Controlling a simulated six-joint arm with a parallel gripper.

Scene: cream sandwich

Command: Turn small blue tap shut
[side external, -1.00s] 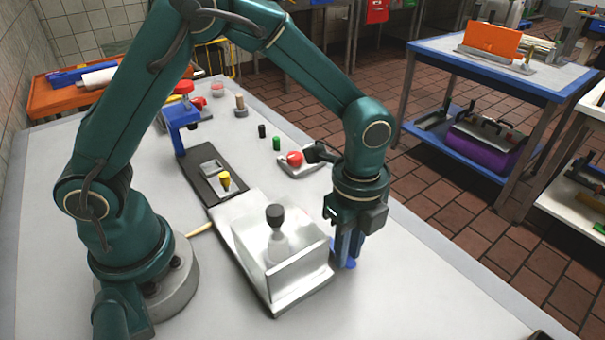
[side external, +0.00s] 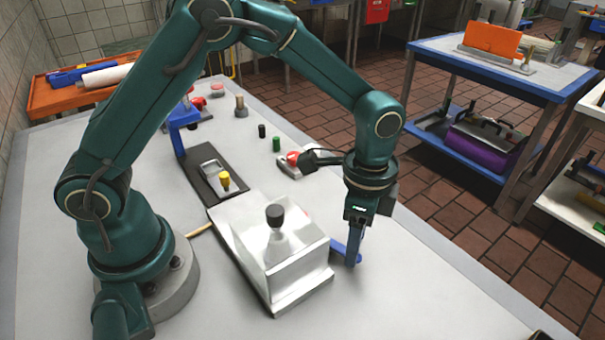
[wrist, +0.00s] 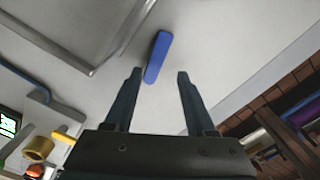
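The small blue tap shows as a blue lever (side external: 340,249) beside the right side of the metal box (side external: 290,270), partly hidden by my gripper. In the wrist view the blue lever (wrist: 158,57) is a long, slightly tilted bar beside the box's edge. My gripper (wrist: 159,74) is open, and the lever's near end lies between its fingertips, closer to the left one. I see no clear contact. In the side view my gripper (side external: 352,262) points down, low over the table at the lever.
A black knob (side external: 275,215) stands on top of the box. Behind it are a dark plate with a yellow knob (side external: 225,180), a blue stand (side external: 181,125), a green cylinder (side external: 277,144) and a black cylinder (side external: 262,131). The table (side external: 420,290) is clear at the front right.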

